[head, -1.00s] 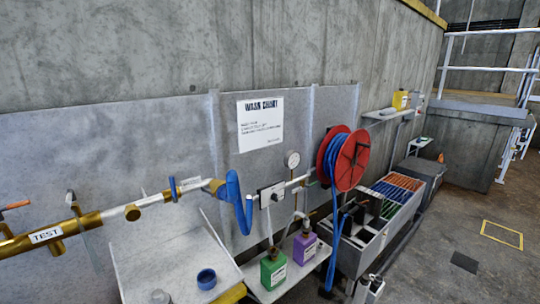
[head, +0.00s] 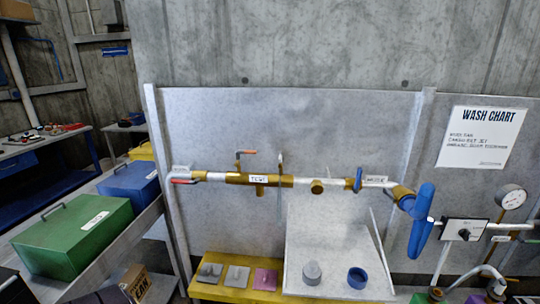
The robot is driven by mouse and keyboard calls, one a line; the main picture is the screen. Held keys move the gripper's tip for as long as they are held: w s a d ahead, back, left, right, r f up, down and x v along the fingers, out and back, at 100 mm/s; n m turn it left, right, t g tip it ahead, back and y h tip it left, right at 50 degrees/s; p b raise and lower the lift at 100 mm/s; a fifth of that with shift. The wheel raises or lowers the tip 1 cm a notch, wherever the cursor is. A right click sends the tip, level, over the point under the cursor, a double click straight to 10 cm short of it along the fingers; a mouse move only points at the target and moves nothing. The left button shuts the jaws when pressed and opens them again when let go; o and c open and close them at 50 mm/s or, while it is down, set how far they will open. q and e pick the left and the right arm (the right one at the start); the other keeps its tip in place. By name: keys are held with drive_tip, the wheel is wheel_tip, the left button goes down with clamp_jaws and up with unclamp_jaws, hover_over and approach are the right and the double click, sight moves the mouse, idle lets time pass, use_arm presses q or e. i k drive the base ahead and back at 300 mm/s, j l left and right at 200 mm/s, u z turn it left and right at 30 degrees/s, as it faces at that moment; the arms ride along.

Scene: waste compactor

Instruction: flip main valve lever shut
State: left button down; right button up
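A horizontal brass and white pipe (head: 328,183) runs along the grey wall panel. At its left end is a lever with a red handle (head: 184,181), lying about level along the pipe. A small orange-handled lever (head: 246,152) stands above the brass section beside the TEST label (head: 259,179). A blue handle (head: 358,180) stands upright on the pipe near a WATER label (head: 375,180). I cannot tell from any label which one is the main valve. Neither of my grippers shows in the head view.
A yellow ledge (head: 218,291) with small plates sits below the pipe, beside a grey tray (head: 325,257) holding a blue ring (head: 357,278). Green (head: 75,236) and blue (head: 130,183) boxes stand on a left shelf.

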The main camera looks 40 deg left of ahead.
sight(178, 181)
drive_tip(key=k+j+u, duration=0.1)
drive_tip(key=u, duration=1.05)
